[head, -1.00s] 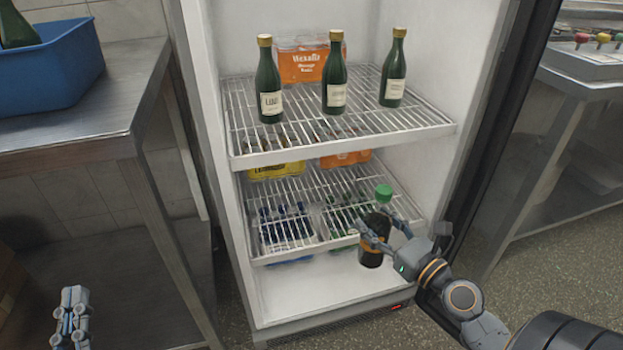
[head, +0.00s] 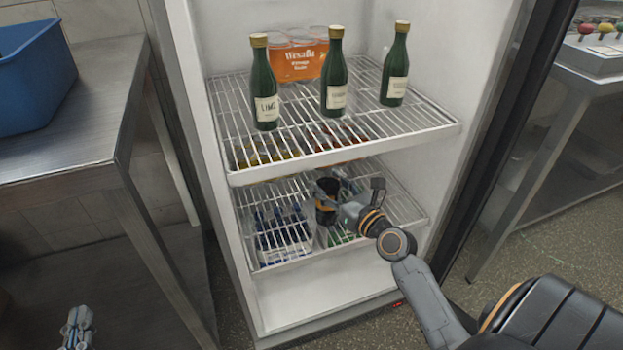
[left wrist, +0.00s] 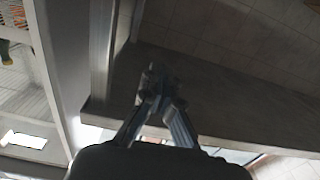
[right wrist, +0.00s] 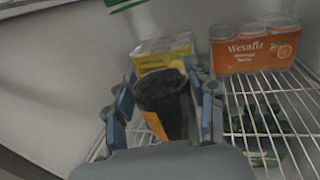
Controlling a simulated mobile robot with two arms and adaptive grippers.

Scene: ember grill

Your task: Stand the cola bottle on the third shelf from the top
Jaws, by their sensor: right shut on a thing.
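The cola bottle (head: 326,208), dark with an orange label, is in my right gripper (head: 338,212) inside the fridge, between the wine-bottle shelf and the wire shelf below (head: 385,215). Its upper part is hard to make out in the head view. In the right wrist view the fingers (right wrist: 165,100) close around the dark bottle (right wrist: 160,90). Whether its base touches the lower shelf cannot be told. My left gripper (head: 77,328) is away at the lower left, empty; its fingertips (left wrist: 158,88) look together in the left wrist view.
The upper visible shelf (head: 345,153) carries three green wine bottles and an orange pack (head: 296,62). A yellow pack (right wrist: 163,52) and an orange pack (right wrist: 254,46) stand at the back of the lower shelf. Blue packs (head: 283,228) show through its wires. A steel table (head: 70,115) stands left.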

